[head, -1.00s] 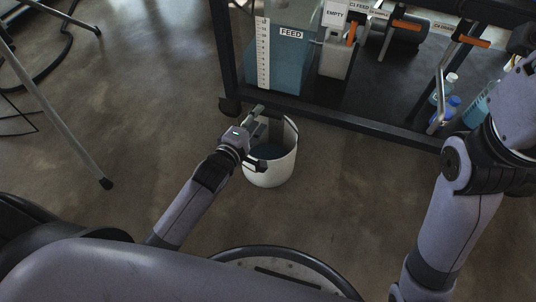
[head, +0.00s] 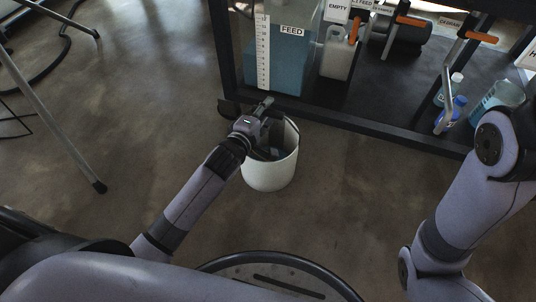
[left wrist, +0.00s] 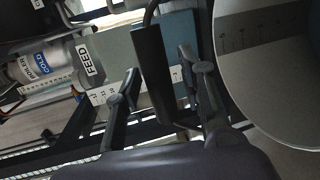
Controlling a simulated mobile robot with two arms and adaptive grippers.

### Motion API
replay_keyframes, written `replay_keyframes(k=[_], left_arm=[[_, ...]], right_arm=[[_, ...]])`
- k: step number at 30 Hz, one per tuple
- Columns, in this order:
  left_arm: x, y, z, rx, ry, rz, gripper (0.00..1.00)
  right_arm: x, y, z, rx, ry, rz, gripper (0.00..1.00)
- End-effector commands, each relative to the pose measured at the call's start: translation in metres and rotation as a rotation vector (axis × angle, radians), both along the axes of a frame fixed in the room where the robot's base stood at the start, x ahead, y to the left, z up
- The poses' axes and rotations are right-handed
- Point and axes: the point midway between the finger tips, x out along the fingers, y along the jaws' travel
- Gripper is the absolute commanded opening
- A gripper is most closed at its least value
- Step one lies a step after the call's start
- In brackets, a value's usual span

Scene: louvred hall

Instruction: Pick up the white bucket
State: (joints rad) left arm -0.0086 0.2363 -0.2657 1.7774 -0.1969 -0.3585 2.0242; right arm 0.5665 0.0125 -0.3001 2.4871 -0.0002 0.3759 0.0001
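The white bucket (head: 268,174) stands upright on the floor in the head view, just in front of the dark rack. In the left wrist view the bucket's pale round body (left wrist: 270,90) with graduation marks fills the right side. A black handle grip (left wrist: 152,75) on a curved wire shows between my left fingers there. My left gripper (head: 264,106) is over the bucket's left rim in the head view. In the left wrist view the left gripper's fingers (left wrist: 156,66) are apart, with gaps on both sides of the grip. My right arm is at the right; its gripper is out of view.
The rack's lower rail (head: 370,127) runs close behind the bucket. A blue FEED tank (head: 277,62), a white jug (head: 340,58) and bottles (head: 450,114) stand on the rack. A metal stand leg (head: 60,115) is at the left. Floor in front is clear.

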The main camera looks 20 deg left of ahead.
Motion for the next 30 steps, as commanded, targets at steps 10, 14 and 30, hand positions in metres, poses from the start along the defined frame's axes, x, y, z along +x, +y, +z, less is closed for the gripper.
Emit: replay_keyframes(k=[10, 14, 30], left_arm=[[-0.0002, 0.0001, -0.0002, 0.000, 0.000, 0.000, 0.11], [-0.0002, 0.0001, -0.0003, 0.000, 0.000, 0.000, 0.02], [-0.0003, 0.0000, -0.0006, 0.000, 0.001, 0.000, 0.00]], right_arm=[[0.0002, 0.0001, -0.0001, 0.000, 0.000, 0.000, 0.70], [0.0002, 0.0001, -0.0001, 0.000, 0.000, 0.000, 0.70], [0.0002, 0.0000, -0.0003, 0.000, 0.000, 0.000, 0.70]])
